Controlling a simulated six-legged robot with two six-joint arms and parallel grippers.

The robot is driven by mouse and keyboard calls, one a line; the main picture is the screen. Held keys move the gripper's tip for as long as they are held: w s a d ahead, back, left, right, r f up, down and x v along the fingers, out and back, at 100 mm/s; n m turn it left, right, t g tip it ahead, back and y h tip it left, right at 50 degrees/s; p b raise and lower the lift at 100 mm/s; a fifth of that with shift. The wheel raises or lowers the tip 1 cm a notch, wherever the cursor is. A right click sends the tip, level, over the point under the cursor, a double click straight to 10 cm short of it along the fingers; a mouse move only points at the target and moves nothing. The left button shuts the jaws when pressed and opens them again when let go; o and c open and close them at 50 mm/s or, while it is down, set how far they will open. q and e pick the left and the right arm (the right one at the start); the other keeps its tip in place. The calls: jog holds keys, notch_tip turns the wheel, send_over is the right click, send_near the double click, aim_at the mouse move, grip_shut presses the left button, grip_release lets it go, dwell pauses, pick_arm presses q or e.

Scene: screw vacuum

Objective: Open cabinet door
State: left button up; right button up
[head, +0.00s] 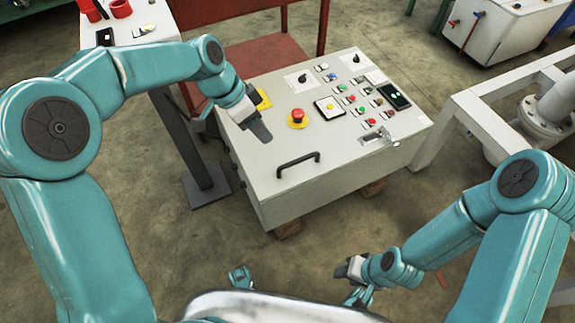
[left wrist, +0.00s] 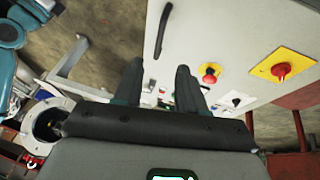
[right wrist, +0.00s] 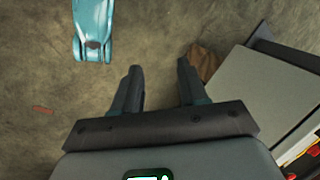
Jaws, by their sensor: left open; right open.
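A light grey cabinet (head: 265,178) stands in the middle of the head view, with a sloped top panel of buttons and switches. A black bar handle (head: 298,163) is fixed near its front edge; it also shows in the left wrist view (left wrist: 163,30). A metal latch or key (head: 385,138) sticks out at the panel's right edge. My left gripper (head: 262,133) is over the panel's left part, beyond the handle and apart from it; its fingers are open and empty in the left wrist view (left wrist: 158,82). My right gripper (head: 350,268) is low in front of the cabinet, open and empty (right wrist: 158,85).
A red emergency button (head: 298,115) sits on the panel close to my left gripper. A white pipe frame (head: 480,115) stands to the right of the cabinet. A dark post (head: 190,145) stands at its left.

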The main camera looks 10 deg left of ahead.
pick_arm(q)
jog(key=b, duration=0.4)
send_over(283, 172)
notch_tip(283, 172, down, 12)
jog(key=shift+f, duration=0.1)
jog(key=shift+d+f+b, duration=0.4)
jog(key=shift+f, duration=0.1)
grip_shut()
